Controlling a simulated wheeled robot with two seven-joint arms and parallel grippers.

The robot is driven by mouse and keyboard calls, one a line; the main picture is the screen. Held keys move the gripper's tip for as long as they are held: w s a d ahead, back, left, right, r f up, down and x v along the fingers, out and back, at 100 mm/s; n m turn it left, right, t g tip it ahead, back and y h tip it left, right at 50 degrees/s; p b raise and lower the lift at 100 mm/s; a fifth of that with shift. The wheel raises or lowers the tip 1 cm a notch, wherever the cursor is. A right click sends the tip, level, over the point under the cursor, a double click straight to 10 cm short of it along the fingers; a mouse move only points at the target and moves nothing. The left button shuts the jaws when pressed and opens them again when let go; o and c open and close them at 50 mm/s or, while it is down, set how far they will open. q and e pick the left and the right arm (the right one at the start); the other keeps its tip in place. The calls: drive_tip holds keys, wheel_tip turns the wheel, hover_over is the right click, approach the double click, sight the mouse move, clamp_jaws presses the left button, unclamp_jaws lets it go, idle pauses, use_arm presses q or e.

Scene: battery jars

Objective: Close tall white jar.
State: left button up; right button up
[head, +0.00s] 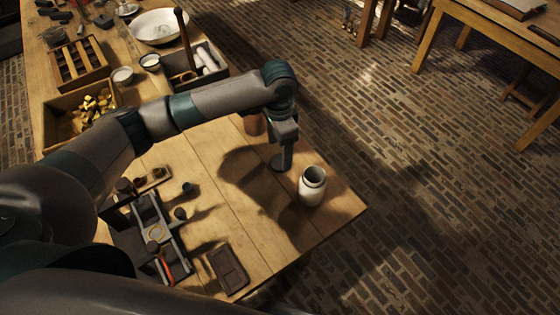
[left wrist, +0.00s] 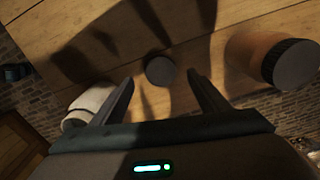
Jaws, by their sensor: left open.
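The white jar (head: 312,188) stands upright near the table's right corner, its round mouth open and uncovered. It also shows at the lower left of the left wrist view (left wrist: 88,106), partly behind a finger. A small dark round disc, probably the lid (left wrist: 160,70), lies on the table, seen between the fingers in the left wrist view. My left gripper (head: 284,160) points down just left of the jar, close above the disc. Its fingers (left wrist: 160,95) are apart with nothing between them. My right gripper is out of view.
A brown jar with a dark lid (left wrist: 270,60) stands on the other side of the gripper, partly hidden by my arm in the head view. A dark tool rack (head: 150,235) and a flat dark tray (head: 228,270) lie nearer. Wooden boxes and bowls fill the far left.

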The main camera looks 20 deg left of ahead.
sight(279, 162)
use_arm(q)
drive_tip(key=shift+w+f+p, duration=0.1)
drive_tip(key=shift+f+p, duration=0.6)
drive_tip(key=shift+f, duration=1.7)
drive_tip(key=c, duration=1.1)
